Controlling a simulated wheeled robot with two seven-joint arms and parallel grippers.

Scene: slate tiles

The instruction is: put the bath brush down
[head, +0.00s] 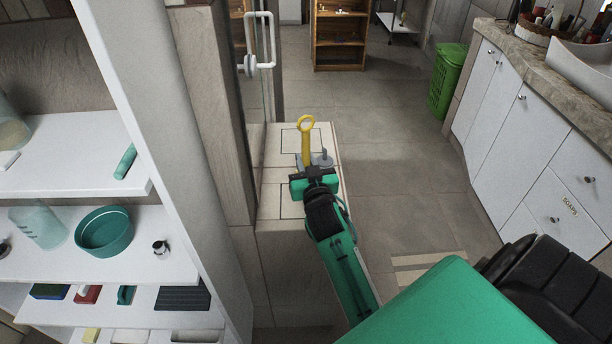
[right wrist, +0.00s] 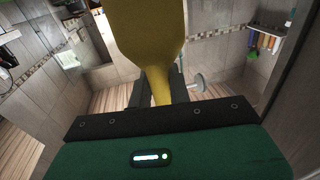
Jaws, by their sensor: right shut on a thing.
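The yellow bath brush (head: 306,143) points away from me, with a ring at its far end in the head view. My right gripper (head: 311,167) is shut on it. In the right wrist view the brush (right wrist: 150,40) is large and close, and its narrow part runs down between the fingers of the gripper (right wrist: 160,94). In the head view the brush and gripper are over a pale tiled ledge (head: 272,205). I cannot tell whether the brush touches the ledge. My left gripper is not in view.
A small grey fitting (head: 323,158) is beside the gripper. A glass door with a white handle (head: 262,45) stands behind left. White shelves with a teal bowl (head: 104,231) are at left. A white cabinet (head: 540,150) and green bin (head: 447,80) are right; floor between is mostly clear.

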